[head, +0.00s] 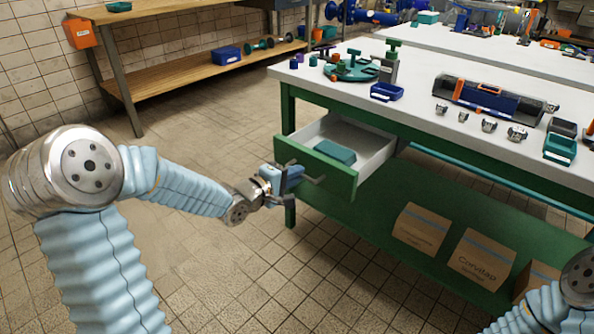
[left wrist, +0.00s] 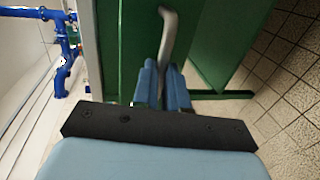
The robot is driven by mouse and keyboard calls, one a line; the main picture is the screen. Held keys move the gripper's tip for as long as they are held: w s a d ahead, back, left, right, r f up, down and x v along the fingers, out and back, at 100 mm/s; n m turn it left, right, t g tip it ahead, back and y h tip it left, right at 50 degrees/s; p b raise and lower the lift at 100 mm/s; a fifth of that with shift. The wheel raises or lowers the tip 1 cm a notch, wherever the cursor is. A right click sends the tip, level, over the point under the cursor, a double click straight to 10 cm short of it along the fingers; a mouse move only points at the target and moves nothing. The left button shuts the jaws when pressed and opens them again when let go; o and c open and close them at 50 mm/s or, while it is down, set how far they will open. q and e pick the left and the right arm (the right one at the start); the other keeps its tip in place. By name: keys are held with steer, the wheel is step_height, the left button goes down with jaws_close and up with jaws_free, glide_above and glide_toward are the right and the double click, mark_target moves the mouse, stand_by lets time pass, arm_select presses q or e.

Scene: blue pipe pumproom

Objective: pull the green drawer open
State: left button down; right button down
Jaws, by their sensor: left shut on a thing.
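The green drawer (head: 340,181) stands pulled out from the green workbench under its white top. Its pale inside shows, with a teal box (head: 335,152) lying in it. My left gripper (head: 299,175) is at the drawer front, shut on the grey bar handle (left wrist: 169,32). In the left wrist view my blue fingers (left wrist: 163,82) close around the near end of that handle, in front of the green panel. My right arm shows only at the lower right edge; its gripper is out of view.
The white worktop (head: 410,113) carries a teal turntable fixture (head: 352,68), a blue bin (head: 387,92) and several metal fittings. Cardboard boxes (head: 421,228) stand on the green lower shelf. The tiled floor left of the drawer is clear, up to a wooden bench (head: 190,75).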

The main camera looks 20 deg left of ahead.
stand_by(0.3)
arm_select(q)
steer(key=c, duration=1.2)
jaws_free()
steer(key=shift+o, duration=0.2)
steer(key=shift+s+a, duration=0.1)
steer(key=shift+s, duration=0.05)
steer(key=p+v, duration=0.2)
steer(key=v, duration=1.1)
steer(key=shift+s, duration=0.3)
